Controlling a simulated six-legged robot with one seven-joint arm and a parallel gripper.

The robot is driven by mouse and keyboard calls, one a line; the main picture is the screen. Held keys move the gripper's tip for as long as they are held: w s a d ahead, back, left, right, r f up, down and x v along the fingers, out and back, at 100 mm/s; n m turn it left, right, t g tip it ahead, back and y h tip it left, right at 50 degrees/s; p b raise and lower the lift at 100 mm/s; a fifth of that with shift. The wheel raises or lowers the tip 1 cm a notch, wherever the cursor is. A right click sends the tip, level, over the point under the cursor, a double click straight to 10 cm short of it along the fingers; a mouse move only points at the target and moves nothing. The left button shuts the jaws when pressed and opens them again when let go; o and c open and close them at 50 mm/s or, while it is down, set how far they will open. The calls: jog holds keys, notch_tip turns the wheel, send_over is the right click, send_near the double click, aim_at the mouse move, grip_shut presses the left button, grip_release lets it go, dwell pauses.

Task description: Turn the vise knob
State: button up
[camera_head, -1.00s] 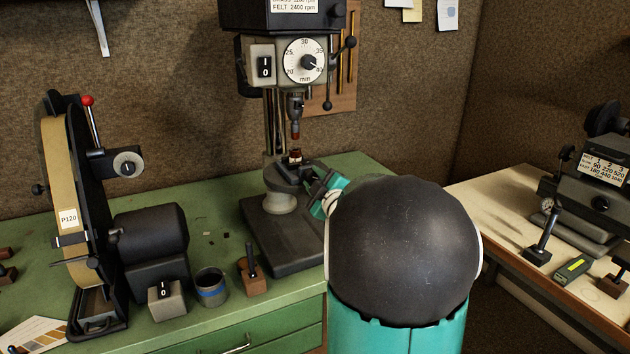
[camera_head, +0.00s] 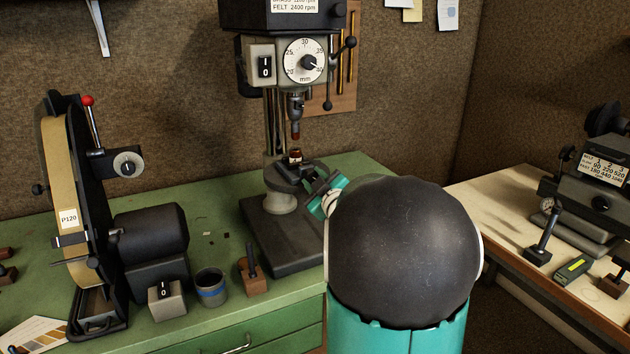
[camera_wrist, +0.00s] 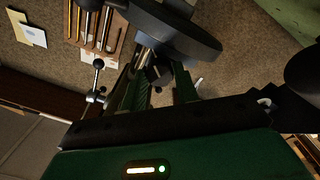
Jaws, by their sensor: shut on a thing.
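The small dark vise (camera_head: 288,174) sits on the round table of the drill press, under the spindle, and holds a small reddish-brown piece (camera_head: 295,155). My gripper (camera_head: 312,184) is at the vise's right front side, with its teal wrist angled toward it. In the wrist view, my gripper's fingers (camera_wrist: 158,88) are closed around the dark vise knob (camera_wrist: 158,74), which shows only in part between them. My large arm joint stands in front of the right side of the press base in the head view.
The drill press (camera_head: 300,60) rises behind the vise. A belt sander (camera_head: 72,190), a blue-banded cup (camera_head: 211,287) and a wooden block with a lever (camera_head: 252,275) stand left on the green bench. A pale bench (camera_head: 500,215) with a machine is at right.

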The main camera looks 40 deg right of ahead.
jog(key=o, duration=1)
jog(key=shift+c, duration=0.2)
jog(key=shift+s, duration=0.1)
jog(key=v, duration=1.3)
jog(key=shift+s+a, duration=0.15)
jog(key=shift+s, duration=0.15)
jog(key=shift+c, duration=1.3)
jog(key=shift+w, duration=0.2)
